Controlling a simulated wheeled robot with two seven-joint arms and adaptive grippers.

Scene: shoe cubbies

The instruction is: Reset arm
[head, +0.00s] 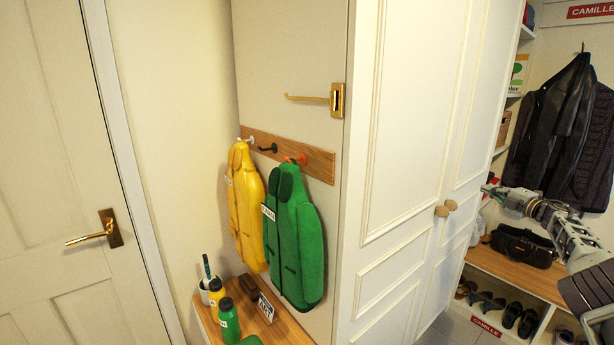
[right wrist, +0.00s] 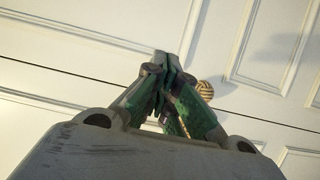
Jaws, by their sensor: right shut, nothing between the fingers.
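My right gripper (head: 491,189) comes in from the right in the head view. It is held in the air between the white cabinet doors and the open cubby, pointing left. In the right wrist view its fingers (right wrist: 172,62) are together and empty, in front of the white cabinet doors (right wrist: 110,30). A round wooden knob (right wrist: 205,90) shows just beside the fingertips; I cannot tell if they touch it. My left gripper is not in view.
The white cabinet (head: 400,150) has two wooden knobs (head: 446,207). A yellow jacket (head: 244,205) and a green jacket (head: 296,240) hang at left above a bench with bottles (head: 228,320). Dark coats (head: 556,120), a black bag (head: 522,247) and shoes (head: 512,314) fill the right cubby.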

